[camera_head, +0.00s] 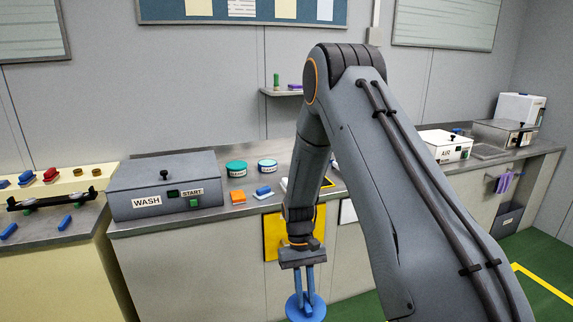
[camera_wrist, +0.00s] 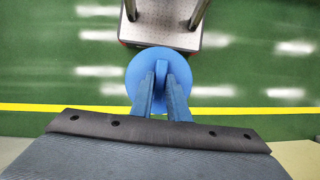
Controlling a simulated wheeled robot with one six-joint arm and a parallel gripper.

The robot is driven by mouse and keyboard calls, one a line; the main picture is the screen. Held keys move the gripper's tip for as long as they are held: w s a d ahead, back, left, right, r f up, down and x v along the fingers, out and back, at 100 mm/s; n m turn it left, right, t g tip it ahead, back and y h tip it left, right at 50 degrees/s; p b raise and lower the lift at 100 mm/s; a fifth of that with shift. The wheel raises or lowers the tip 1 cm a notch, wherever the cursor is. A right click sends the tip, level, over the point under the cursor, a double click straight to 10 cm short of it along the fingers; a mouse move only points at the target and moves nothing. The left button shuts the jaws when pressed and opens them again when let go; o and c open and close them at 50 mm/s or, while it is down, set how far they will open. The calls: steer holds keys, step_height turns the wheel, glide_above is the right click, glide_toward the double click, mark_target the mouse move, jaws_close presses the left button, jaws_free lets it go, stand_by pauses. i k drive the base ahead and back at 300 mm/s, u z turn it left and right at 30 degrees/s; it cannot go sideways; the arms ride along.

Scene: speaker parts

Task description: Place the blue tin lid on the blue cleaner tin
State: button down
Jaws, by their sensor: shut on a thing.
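The blue lid (camera_head: 293,309) is a flat round disc with a raised grip on top, low at the bottom of the head view. My gripper (camera_head: 304,290) points down with its blue fingers shut on that grip. In the wrist view the lid (camera_wrist: 134,82) hangs flat beyond my fingertips (camera_wrist: 161,78), above the green floor. A tin with a blue band and pale top (camera_head: 267,166), apparently the blue cleaner tin, stands upright on the counter, up and left of my gripper. Its label is too small to read. The lid is well apart from it.
A teal tin (camera_head: 236,169) stands just left of the blue-banded one. The grey WASH box (camera_head: 165,186) is farther left. An orange block (camera_head: 238,197) and a blue-and-white piece (camera_head: 263,192) lie in front of the tins. My arm hides part of the counter (camera_head: 225,207).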

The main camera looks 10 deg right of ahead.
mark_target(267, 162)
steer(key=z, duration=0.8)
steer(key=i, duration=1.05)
steer(key=u, duration=0.1)
